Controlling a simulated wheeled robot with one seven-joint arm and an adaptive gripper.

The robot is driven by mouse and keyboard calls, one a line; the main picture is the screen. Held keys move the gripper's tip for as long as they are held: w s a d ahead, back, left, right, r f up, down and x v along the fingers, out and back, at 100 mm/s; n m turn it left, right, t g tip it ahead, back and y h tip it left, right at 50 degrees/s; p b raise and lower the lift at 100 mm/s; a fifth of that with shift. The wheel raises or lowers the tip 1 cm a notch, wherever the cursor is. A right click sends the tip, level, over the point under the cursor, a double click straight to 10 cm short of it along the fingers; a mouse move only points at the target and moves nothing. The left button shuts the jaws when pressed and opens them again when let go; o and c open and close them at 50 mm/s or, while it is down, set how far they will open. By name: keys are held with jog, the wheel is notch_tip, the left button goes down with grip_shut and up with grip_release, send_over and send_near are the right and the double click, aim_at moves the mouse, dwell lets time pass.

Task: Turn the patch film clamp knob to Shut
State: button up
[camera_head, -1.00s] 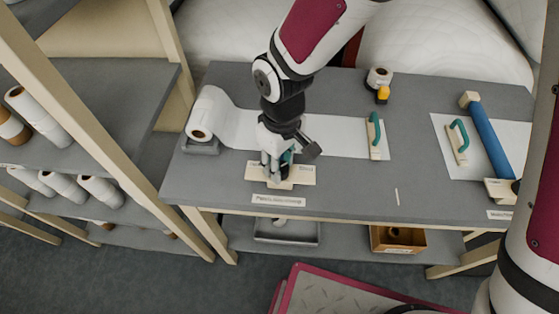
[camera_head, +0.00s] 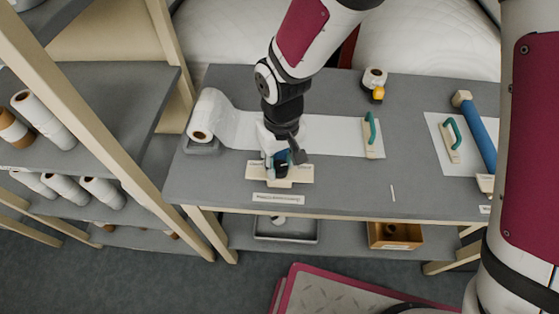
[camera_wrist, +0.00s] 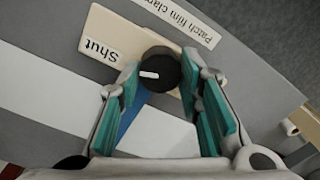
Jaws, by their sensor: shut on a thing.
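The clamp knob (camera_wrist: 160,66) is black and round with a white mark on top. In the wrist view it sits between the teal-padded fingers of my gripper (camera_wrist: 160,74), which is shut on it. The knob stands on a pale wooden plate (camera_wrist: 128,32), which in the head view (camera_head: 300,174) lies near the table's front edge. The "Shut" label (camera_wrist: 100,50) is on the plate, left of the knob in the wrist view. A "Patch film clamp" label (camera_wrist: 186,20) lies beside the plate. In the head view my gripper (camera_head: 279,165) hides the knob.
A small roll with a yellow part (camera_head: 376,82) is behind.

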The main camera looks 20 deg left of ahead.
aim_at(281, 165)
jog(key=o, duration=1.2)
jog(key=shift+c, duration=0.2)
jog(key=shift+r, duration=0.1)
notch_tip(281, 165, up, 12)
jog(key=shift+w+d, duration=0.1)
